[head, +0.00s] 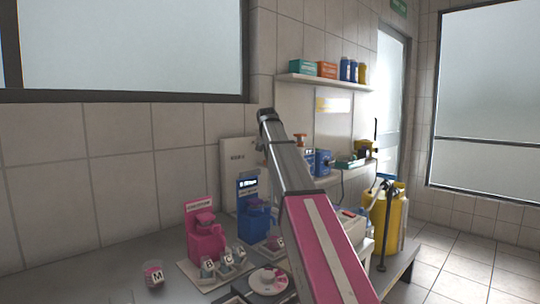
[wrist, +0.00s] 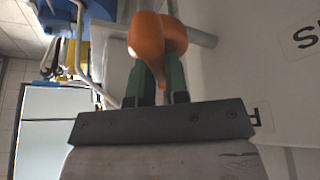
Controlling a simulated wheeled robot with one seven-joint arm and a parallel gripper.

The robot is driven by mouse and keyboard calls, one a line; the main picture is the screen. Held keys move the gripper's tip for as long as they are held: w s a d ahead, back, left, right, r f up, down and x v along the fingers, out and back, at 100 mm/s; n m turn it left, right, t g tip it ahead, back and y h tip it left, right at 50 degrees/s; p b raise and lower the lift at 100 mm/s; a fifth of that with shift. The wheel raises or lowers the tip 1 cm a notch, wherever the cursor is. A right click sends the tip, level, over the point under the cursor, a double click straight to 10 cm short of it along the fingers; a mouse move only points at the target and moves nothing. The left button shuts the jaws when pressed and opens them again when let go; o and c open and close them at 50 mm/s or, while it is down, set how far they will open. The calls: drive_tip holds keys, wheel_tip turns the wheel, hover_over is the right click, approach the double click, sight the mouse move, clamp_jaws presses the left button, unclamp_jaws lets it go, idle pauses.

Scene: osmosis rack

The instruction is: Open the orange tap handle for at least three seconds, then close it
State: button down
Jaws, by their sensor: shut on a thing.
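The orange tap handle (wrist: 157,37) is in the upper middle of the wrist view, right at the fingertips. My gripper (wrist: 160,82) has its green fingers closed on the handle's lower part. A grey metal pipe (wrist: 200,36) runs out to the right behind the handle. Whether water is flowing cannot be seen.
A pink device (head: 205,240) and a blue device (head: 253,220) stand on the counter left of my arm, with small cups before them. A shelf (head: 325,81) with boxes and bottles hangs above. A yellow container (head: 388,215) stands at right. Open floor lies further right.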

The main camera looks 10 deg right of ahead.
drive_tip(key=m, duration=0.2)
drive_tip(key=m+h, duration=0.1)
drive_tip(key=m, duration=0.1)
drive_tip(key=shift+w+m+g+h, duration=0.1)
drive_tip(key=shift+m+g+h, duration=0.2)
drive_tip(key=shift+g, duration=0.1)
drive_tip(key=shift+a+m+g+h, duration=0.1)
drive_tip(key=shift+m+g+h, duration=0.4)
drive_tip(key=shift+m, duration=1.3)
drive_tip(key=c, duration=1.1)
unclamp_jaws()
drive_tip(key=shift+v, duration=5.45)
